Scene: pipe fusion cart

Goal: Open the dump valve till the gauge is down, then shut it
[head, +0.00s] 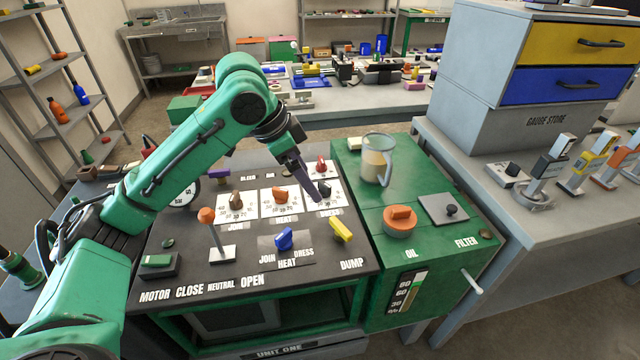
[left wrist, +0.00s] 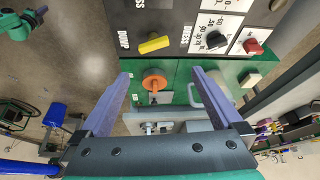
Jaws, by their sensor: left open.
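The dump valve's yellow handle (head: 341,230) sits at the panel's right side above the word DUMP. It also shows in the left wrist view (left wrist: 154,44), beyond my fingertips. The round white gauge (head: 183,192) is at the panel's left, partly hidden by my left arm, and its needle is too small to read surely. My left gripper (head: 314,187) is over the panel's upper right dials, behind the yellow handle and apart from it. The wrist view shows the left gripper (left wrist: 162,74) open with nothing between its fingers. My right gripper is in neither view.
An orange oil cap (head: 400,220) and a clear jug (head: 377,160) stand on the green tank right of the panel. A blue knob (head: 284,238), an orange-topped lever (head: 207,215) and several dial knobs stand up from the panel near the handle.

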